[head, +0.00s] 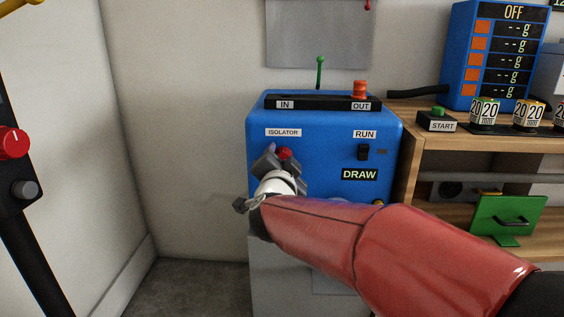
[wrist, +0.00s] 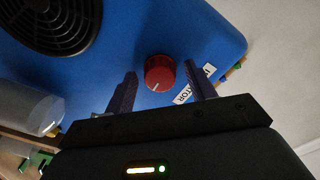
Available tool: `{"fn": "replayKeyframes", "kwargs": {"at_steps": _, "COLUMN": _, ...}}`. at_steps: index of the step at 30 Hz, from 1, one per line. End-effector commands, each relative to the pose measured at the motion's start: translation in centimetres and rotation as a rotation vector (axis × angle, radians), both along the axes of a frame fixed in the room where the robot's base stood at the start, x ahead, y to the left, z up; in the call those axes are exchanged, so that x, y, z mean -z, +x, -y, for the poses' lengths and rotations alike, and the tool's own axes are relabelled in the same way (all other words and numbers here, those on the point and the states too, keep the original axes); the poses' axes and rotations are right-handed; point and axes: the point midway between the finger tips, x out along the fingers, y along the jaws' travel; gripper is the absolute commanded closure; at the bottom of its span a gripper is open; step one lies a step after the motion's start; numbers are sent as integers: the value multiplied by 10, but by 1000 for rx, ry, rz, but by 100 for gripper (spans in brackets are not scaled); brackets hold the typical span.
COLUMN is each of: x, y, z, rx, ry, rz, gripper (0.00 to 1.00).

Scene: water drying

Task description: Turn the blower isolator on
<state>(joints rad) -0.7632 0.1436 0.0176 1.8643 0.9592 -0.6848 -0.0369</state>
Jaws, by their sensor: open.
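The blower is a blue box (head: 325,138) standing against the wall. Its isolator is a red round knob (head: 285,153) under the ISOLATOR label (head: 283,132), partly hidden by my gripper (head: 268,163) in the head view. In the wrist view the red knob (wrist: 159,72) shows a pale pointer line toward its lower edge. My gripper (wrist: 160,82) is open, with one dark finger on each side of the knob. I cannot tell whether the fingers touch it. The ISOLATOR label (wrist: 195,84) is partly behind the right finger.
A wooden bench (head: 470,143) with a START button (head: 437,122) stands right. Another red knob (head: 12,143) is at far left. A round black grille (wrist: 58,20) and clear cylinder (wrist: 35,108) show in the wrist view.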

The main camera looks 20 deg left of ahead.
Motion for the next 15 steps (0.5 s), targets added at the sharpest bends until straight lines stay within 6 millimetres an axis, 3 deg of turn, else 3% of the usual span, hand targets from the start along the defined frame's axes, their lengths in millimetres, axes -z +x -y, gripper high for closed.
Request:
{"fn": "replayKeyframes", "kwargs": {"at_steps": 5, "x": -1, "y": -8, "z": 2, "rx": -1, "ry": 0, "rz": 1, "gripper": 45}}
{"fn": "replayKeyframes", "kwargs": {"at_steps": 15, "x": -1, "y": -62, "z": 15, "rx": -1, "ry": 1, "rz": 1, "gripper": 45}}
